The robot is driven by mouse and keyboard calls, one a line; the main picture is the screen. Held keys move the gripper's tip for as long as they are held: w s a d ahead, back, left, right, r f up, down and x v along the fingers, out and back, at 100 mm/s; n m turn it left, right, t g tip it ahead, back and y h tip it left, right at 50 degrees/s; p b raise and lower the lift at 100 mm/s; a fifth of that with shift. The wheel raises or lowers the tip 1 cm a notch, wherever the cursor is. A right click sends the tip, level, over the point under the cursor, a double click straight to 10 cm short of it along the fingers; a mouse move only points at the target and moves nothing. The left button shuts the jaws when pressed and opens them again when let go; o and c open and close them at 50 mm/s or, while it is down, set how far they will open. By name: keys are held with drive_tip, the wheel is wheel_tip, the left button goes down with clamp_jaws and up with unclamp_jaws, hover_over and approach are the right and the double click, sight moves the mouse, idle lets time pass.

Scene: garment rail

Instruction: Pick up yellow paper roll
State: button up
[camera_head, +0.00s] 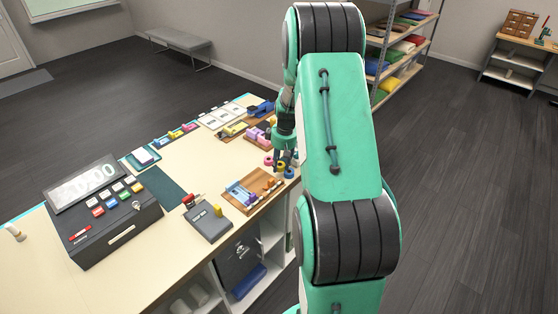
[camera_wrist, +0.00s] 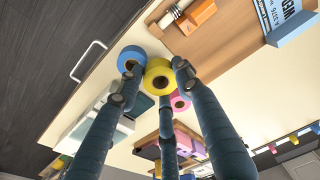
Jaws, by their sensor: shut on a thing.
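The yellow paper roll (camera_wrist: 151,75) sits between the fingers of my gripper (camera_wrist: 156,80) in the wrist view, with its round end and centre hole facing the camera. My gripper is shut on it. In the head view my gripper (camera_head: 283,158) is at the right edge of the counter, and the yellow roll (camera_head: 281,166) shows small beneath it, partly hidden by the fingers. I cannot tell whether the roll is clear of the counter.
A blue roll (camera_wrist: 128,54) is close beside the yellow one, and a pink roll (camera_wrist: 181,107) is on its other side. A wooden tray (camera_head: 237,203) with small items lies nearby on the counter. A cash register (camera_head: 100,232) stands at the left.

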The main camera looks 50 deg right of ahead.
drive_tip(key=s+a+r, duration=0.1)
drive_tip(key=s+a, duration=0.6)
drive_tip(key=s, duration=0.2)
drive_tip(key=shift+s+a+p, duration=0.15)
drive_tip(key=shift+a+p, duration=0.15)
drive_tip(key=shift+a, duration=0.1)
